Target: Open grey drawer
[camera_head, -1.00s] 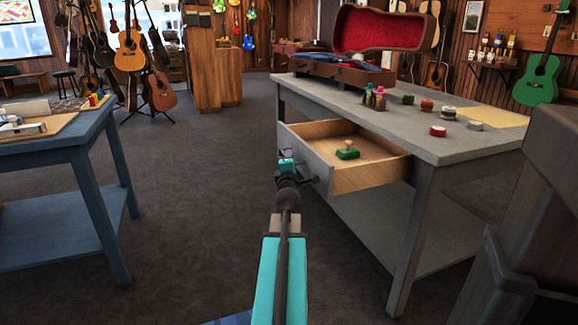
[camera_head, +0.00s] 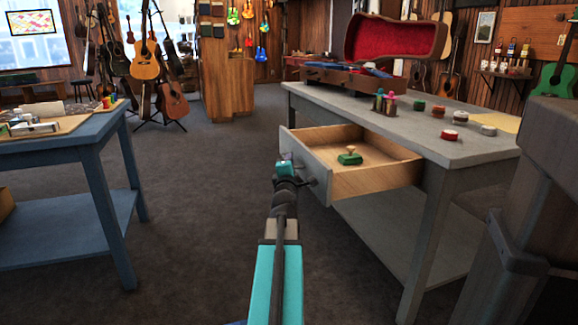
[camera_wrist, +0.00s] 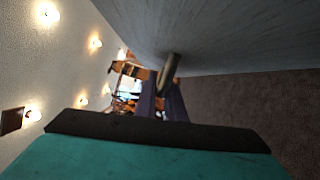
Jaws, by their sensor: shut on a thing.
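The grey drawer (camera_head: 305,160) stands pulled out from the side of the grey table (camera_head: 432,148), with its wooden inside showing. A green object with a knob (camera_head: 350,157) lies in it. My gripper (camera_head: 300,176) is at the drawer's front face, shut on the handle. In the wrist view the dark bar-like handle (camera_wrist: 169,72) stands out from the grey drawer front (camera_wrist: 215,35), with my gripper (camera_wrist: 165,102) at it. The fingertips are small and partly hidden by my arm in the head view.
On the grey table are an open case with red lining (camera_head: 395,38), small bottles (camera_head: 384,103) and several round tins. A blue table (camera_head: 75,138) stands at left. Dark carpet (camera_head: 190,190) between the tables is clear.

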